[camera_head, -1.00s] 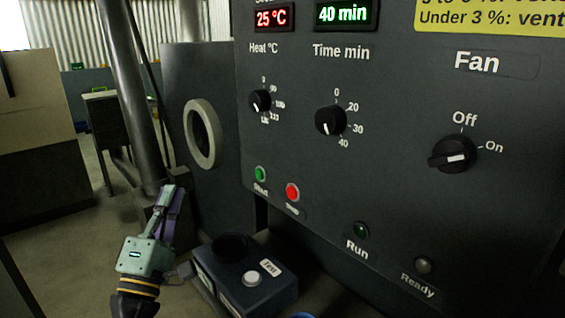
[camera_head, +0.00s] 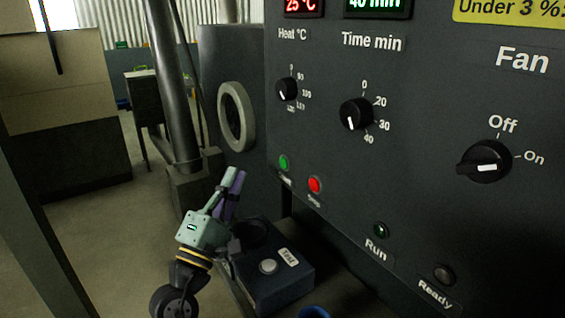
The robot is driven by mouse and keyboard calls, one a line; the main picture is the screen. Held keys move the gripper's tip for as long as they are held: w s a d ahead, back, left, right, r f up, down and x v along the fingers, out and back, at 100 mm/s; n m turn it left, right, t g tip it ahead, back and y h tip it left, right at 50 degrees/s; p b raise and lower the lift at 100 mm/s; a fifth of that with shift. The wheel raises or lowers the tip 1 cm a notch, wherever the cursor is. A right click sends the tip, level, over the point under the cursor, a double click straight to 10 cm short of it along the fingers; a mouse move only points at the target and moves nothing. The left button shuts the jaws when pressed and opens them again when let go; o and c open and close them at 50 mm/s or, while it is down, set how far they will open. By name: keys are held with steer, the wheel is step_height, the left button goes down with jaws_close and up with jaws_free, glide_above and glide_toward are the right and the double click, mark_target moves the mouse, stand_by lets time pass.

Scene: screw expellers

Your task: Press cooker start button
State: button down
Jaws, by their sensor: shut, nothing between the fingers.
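The green start button (camera_head: 284,162) sits low on the left part of the dark control panel (camera_head: 430,120), with a label under it. The red stop button (camera_head: 315,184) is just to its right and lower. My gripper (camera_head: 232,175) is left of the start button, apart from it in the picture. Its teal and purple fingers are shut and empty, pointing up and slightly right. How far the fingertips are from the panel in depth is hard to tell.
Heat (camera_head: 287,89), time (camera_head: 356,113) and fan (camera_head: 484,161) knobs are on the panel. The run lamp (camera_head: 381,230) and ready lamp (camera_head: 444,274) are below. A dark test box (camera_head: 285,288) with a pale button stands below the gripper. A grey post (camera_head: 172,90) rises behind.

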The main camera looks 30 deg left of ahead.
steer(key=w+d, duration=0.3)
steer(key=w, duration=0.3)
steer(key=shift+d+p, duration=0.3)
steer(key=shift+p, duration=0.05)
stand_by(1.1)
steer(key=shift+w+d, duration=0.2)
steer(key=shift+w, duration=0.1)
steer(key=shift+w+d, duration=0.25)
steer(key=shift+w, duration=0.15)
stand_by(0.8)
steer(key=shift+s+a, duration=0.1)
steer(key=shift+s, duration=0.05)
steer(key=shift+s+a, duration=0.35)
steer(key=shift+s, duration=0.25)
steer(key=shift+s+a+b, duration=0.15)
steer(key=shift+s+a, duration=0.25)
steer(key=shift+s, duration=0.35)
steer(key=shift+s+a+b, duration=0.2)
steer(key=shift+s+a, duration=0.25)
steer(key=shift+s, duration=0.25)
steer(key=shift+s+a+b, duration=0.15)
steer(key=shift+s+a, duration=0.25)
steer(key=shift+s, duration=0.35)
